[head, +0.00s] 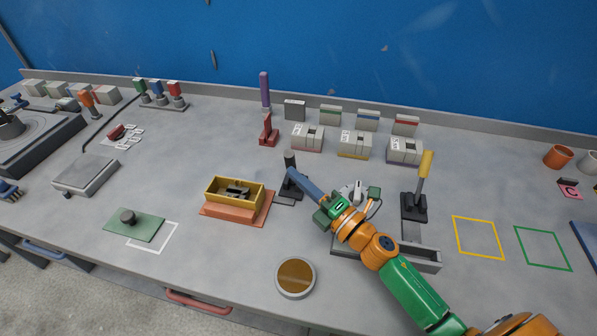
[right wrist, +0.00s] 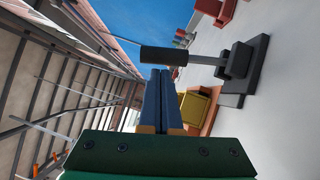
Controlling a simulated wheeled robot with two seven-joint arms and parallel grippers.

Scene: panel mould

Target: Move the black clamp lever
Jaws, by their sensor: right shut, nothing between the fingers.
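The black clamp lever (head: 290,160) stands upright on its dark base (head: 291,188) near the middle of the table. In the right wrist view its black handle (right wrist: 168,55) lies across the picture just beyond the fingertips, with a grey shaft leading right to the base (right wrist: 245,62). My right gripper (head: 293,174) reaches in from the lower right, its blue fingers together and empty, close beside the lever. The fingers also show in the right wrist view (right wrist: 161,76). I cannot tell whether they touch the handle. My left gripper does not show.
A yellow box (head: 222,204) on an orange plate stands left of the lever. A yellow-handled lever (head: 424,170) and a grey tray (head: 428,261) are to the right. Red (head: 268,133) and purple (head: 264,90) levers stand behind. A round amber dish (head: 295,277) lies in front.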

